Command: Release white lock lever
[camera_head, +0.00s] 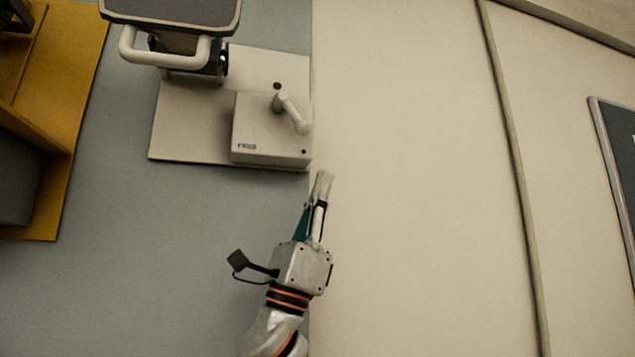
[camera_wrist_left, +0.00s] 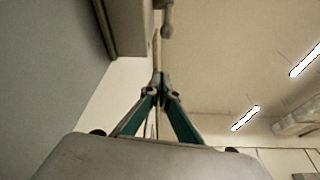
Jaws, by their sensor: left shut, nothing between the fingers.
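The white lock lever (camera_head: 291,112) is a short rounded handle on a white box (camera_head: 270,142) in the head view, slanting down to the right. The lever's end also shows at the top of the left wrist view (camera_wrist_left: 167,22). My left gripper (camera_head: 323,176) is shut and empty. It is below the box's lower right corner in the head view, apart from the lever. In the left wrist view its closed fingers (camera_wrist_left: 159,78) point up the picture, towards the lever. My right gripper is not in view.
The box sits on a pale plate (camera_head: 185,135) on the grey wall. A dark padded part with a white loop handle (camera_head: 165,58) is at upper left. A yellow structure (camera_head: 75,165) stands at far left.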

